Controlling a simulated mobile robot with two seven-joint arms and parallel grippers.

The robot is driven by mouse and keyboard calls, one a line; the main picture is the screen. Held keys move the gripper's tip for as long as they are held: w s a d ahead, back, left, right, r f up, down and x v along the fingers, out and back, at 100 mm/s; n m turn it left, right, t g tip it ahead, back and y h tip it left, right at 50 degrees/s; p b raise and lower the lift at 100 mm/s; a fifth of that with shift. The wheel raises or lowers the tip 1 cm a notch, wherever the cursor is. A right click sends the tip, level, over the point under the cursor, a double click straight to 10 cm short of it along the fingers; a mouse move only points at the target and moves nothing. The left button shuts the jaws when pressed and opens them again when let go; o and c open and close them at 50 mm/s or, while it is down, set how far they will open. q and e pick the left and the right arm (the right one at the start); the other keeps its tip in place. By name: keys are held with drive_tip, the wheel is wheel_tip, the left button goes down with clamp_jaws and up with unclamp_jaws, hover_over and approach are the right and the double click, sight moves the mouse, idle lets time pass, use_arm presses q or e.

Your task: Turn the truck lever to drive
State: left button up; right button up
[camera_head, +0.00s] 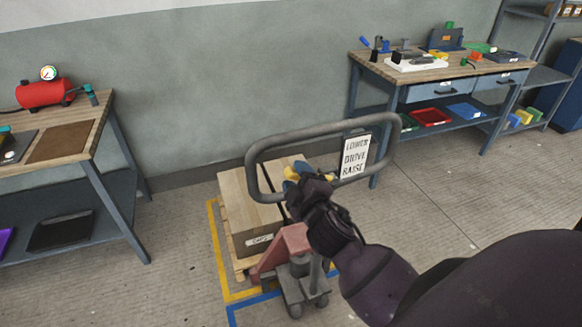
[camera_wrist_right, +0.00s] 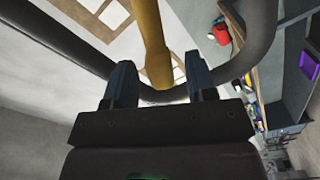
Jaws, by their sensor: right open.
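The pallet truck (camera_head: 290,245) has a red body and a grey loop handle (camera_head: 262,143). A white sign (camera_head: 355,156) on the handle reads LOWER, DRIVE, RAISE. The yellow lever (camera_head: 291,173) shows at the handle beside my right gripper (camera_head: 308,180), which partly hides it. In the right wrist view the lever (camera_wrist_right: 150,38) comes down from the top, with its thick end between the two fingers of my open right gripper (camera_wrist_right: 161,78) in the picture. I cannot tell whether they touch. My left gripper is not in view.
A wooden box (camera_head: 255,228) sits on a pallet behind the truck, within yellow and blue floor lines. A workbench (camera_head: 85,150) with a red tank (camera_head: 45,93) stands left. Another bench (camera_head: 375,72) with tools stands back right. The floor at right is clear.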

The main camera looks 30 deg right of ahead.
drive_tip(key=shift+x, duration=1.75)
drive_tip(key=shift+c, duration=0.3)
clamp_jaws()
